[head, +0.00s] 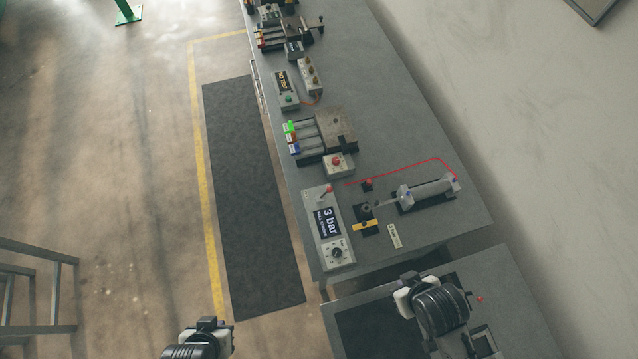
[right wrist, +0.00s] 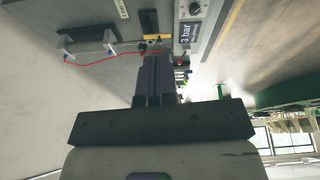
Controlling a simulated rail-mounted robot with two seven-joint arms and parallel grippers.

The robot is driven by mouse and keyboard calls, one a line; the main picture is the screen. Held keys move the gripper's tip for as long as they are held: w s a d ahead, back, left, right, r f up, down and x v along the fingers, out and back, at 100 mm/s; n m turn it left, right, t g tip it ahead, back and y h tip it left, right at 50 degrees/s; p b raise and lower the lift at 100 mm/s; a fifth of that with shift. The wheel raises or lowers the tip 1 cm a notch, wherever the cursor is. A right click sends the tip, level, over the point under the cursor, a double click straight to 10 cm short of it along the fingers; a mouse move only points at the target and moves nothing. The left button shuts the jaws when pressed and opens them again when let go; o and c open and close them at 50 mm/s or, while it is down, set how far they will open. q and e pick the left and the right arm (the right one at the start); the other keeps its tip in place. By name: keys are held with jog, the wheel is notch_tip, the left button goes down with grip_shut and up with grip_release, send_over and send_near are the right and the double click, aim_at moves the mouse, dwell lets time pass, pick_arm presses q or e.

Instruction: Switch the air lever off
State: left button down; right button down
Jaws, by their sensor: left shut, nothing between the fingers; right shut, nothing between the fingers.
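The air lever (head: 327,191) is a small red-tipped handle at the far end of a grey control panel (head: 318,203). The panel carries a "3 bar" display (head: 328,223) and a black dial (head: 336,253). My left gripper (head: 208,323) is at the bottom of the head view, over the floor, shut and well away from the panel. My right gripper (right wrist: 155,62) is shut and empty in the right wrist view, with the panel (right wrist: 207,12) beyond its fingers. Neither gripper touches the lever.
A cylinder (head: 428,192) with a red air line (head: 400,169) lies right of the panel. A box with a red button (head: 337,164) stands beyond the lever. Fixtures line the bench (head: 400,100). A black mat (head: 250,200) lies on the open floor at left.

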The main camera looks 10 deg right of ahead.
pick_arm(q)
jog(key=shift+s+a, duration=0.15)
jog(key=shift+a, duration=0.15)
pick_arm(e)
jog(key=shift+w+a, duration=0.1)
jog(key=shift+a, duration=0.1)
pick_arm(q)
jog(key=shift+a, duration=0.1)
pick_arm(e)
jog(key=shift+f, duration=0.1)
